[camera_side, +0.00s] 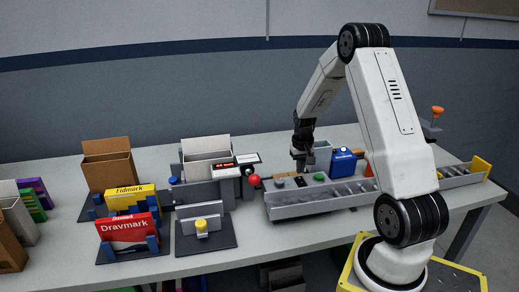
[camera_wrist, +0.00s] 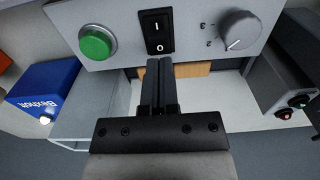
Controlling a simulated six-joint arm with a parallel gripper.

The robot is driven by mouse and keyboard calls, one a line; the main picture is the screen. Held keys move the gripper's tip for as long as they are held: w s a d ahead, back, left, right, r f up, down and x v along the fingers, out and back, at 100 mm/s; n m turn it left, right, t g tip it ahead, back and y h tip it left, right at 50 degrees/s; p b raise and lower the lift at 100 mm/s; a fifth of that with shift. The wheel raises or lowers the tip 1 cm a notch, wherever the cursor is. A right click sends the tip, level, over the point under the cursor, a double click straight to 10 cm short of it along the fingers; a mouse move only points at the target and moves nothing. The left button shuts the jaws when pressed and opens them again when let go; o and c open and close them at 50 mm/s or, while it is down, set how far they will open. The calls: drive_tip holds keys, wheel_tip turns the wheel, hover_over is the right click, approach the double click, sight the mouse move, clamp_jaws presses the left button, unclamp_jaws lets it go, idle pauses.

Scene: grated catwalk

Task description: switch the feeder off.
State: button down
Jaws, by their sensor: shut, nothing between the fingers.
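A grey control panel (camera_wrist: 190,52) fills the top of the wrist view. It carries a black rocker switch (camera_wrist: 156,31) marked I and O, a green push button (camera_wrist: 97,42) to its left and a grey rotary knob (camera_wrist: 240,30) to its right. My gripper (camera_wrist: 160,61) is shut and empty, its fingertips just below the O end of the rocker in the picture. I cannot tell whether they touch it, or which side of the rocker is pressed. In the side view my gripper (camera_side: 301,166) hangs just behind the panel with the green button (camera_side: 319,177).
In the side view, a red ball knob (camera_side: 253,180) stands left of the long grey conveyor (camera_side: 330,199).

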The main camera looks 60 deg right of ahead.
sight(297, 179)
drive_tip(key=shift+f, duration=1.2)
idle(1.2)
drive_tip(key=shift+r, duration=3.55)
drive_tip(key=shift+w+a+r, duration=0.15)
drive_tip(key=shift+w+a, duration=0.15)
drive_tip(key=shift+a, duration=0.1)
drive_tip(key=w+a+r+n+t, duration=0.1)
drive_tip(key=w+a+r+n, duration=0.15)
drive_tip(key=a, duration=0.45)
drive_tip(key=w+a+r+n+t, duration=0.15)
drive_tip(key=a+n, duration=0.25)
drive_tip(key=a, duration=0.4)
drive_tip(key=w+a+r+n, duration=0.2)
drive_tip(key=w+a+n, duration=0.1)
drive_tip(key=a, duration=0.4)
drive_tip(key=s+a+f, duration=0.4)
drive_tip(key=s+a, duration=0.4)
drive_tip(key=s, duration=0.3)
drive_tip(key=shift+s+a+f, duration=0.15)
drive_tip(key=shift+s+a, duration=0.2)
drive_tip(key=shift+a, duration=0.05)
